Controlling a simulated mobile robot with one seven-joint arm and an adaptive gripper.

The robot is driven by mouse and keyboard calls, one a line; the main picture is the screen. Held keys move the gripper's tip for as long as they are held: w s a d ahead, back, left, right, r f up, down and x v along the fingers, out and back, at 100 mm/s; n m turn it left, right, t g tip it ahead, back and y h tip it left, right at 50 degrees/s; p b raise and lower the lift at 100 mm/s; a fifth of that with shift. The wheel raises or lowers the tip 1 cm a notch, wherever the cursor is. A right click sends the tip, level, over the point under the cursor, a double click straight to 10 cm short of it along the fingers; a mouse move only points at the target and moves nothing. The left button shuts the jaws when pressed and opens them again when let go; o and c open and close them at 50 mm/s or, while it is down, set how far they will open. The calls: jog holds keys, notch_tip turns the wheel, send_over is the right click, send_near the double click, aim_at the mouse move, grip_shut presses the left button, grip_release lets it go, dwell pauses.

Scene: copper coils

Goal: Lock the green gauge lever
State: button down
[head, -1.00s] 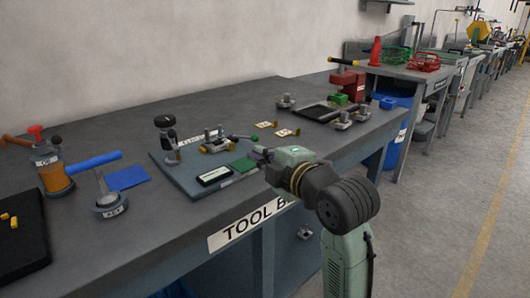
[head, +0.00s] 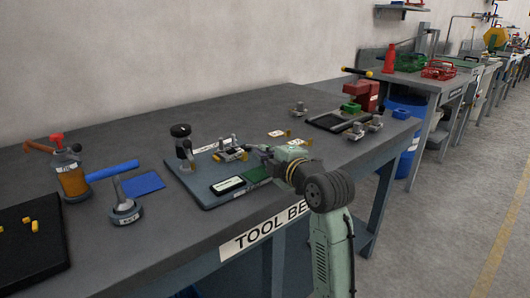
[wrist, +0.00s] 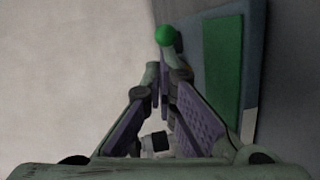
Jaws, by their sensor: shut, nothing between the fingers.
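The green round knob of the gauge lever (wrist: 165,36) shows in the wrist view, just beyond my fingertips. In the head view the lever's knob end (head: 262,148) is small, beside the tip of my gripper (head: 268,160). The lever belongs to a metal clamp-like fixture (head: 230,151) on a blue-grey board (head: 205,203). My gripper (wrist: 165,72) is shut and empty, its purple-padded fingers pointing at the knob. I cannot tell whether the fingertips touch the lever, or whether it is locked.
The board also carries a black-topped post (head: 183,146), a white-faced box (head: 228,185) and a green block (head: 256,174). A dark tray (head: 330,122) lies right. The bench behind the board is clear.

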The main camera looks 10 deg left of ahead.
jog(key=shift+d, duration=0.1)
jog(key=shift+w+d+n+y+b, duration=0.2)
jog(key=shift+n+y+b, duration=0.1)
jog(key=shift+b, duration=0.05)
